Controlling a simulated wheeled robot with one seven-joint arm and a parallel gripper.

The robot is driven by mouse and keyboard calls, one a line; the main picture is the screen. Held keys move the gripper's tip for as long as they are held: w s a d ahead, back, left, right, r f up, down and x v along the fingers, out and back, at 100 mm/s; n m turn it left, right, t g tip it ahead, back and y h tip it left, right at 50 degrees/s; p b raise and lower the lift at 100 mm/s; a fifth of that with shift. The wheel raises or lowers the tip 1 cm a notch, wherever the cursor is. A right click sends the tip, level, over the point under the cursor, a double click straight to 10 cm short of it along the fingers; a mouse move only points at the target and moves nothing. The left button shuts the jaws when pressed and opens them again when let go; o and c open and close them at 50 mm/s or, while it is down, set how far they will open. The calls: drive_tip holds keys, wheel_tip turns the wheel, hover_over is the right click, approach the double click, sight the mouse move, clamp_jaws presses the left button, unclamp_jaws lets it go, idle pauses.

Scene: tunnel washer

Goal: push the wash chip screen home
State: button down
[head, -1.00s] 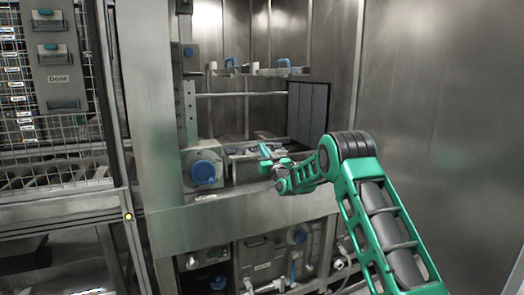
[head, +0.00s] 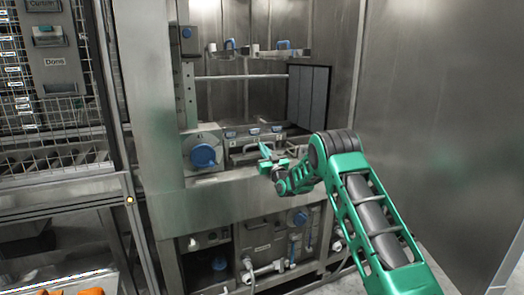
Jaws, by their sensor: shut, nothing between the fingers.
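My gripper (head: 264,152) is shut and empty in the head view, in front of the washer's open bay at the end of my green arm. Just behind it, low in the bay, is a row of grey metal units with small blue parts (head: 240,133). The wash chip screen may be among these, but I cannot read a label that says so. My gripper partly hides the row's right part. I cannot tell whether the gripper touches anything there.
A grey box with a blue round knob (head: 203,156) stands left of the row. A metal sill (head: 215,197) runs below, with a lower compartment of pipes and a labelled panel (head: 258,249). A wire rack (head: 55,150) is at left. A plain steel wall (head: 435,100) fills the right.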

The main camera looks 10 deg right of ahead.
wheel_tip(320, 180, up, 5)
drive_tip(key=v, duration=0.4)
drive_tip(key=f+v, duration=0.1)
drive_tip(key=v, duration=0.3)
drive_tip(key=shift+w+a+f, duration=0.1)
drive_tip(key=s+d+m+g+h, duration=0.15)
drive_tip(key=s+d+g, duration=0.55)
drive_tip(key=s, duration=0.7)
drive_tip(key=s+d+m+g+h, duration=0.1)
drive_tip(key=s+d+g+h, duration=0.2)
drive_tip(key=s+d+g, duration=0.75)
drive_tip(key=s+a+f+m+g, duration=0.1)
drive_tip(key=s+f+m+g, duration=0.1)
drive_tip(key=s, duration=2.1)
drive_tip(key=s+a+f+m+g, duration=0.2)
drive_tip(key=s+m, duration=0.2)
drive_tip(key=s, duration=1.9)
drive_tip(key=shift+a+f+y, duration=0.2)
drive_tip(key=shift+a+y, duration=0.1)
drive_tip(key=shift+y, duration=0.15)
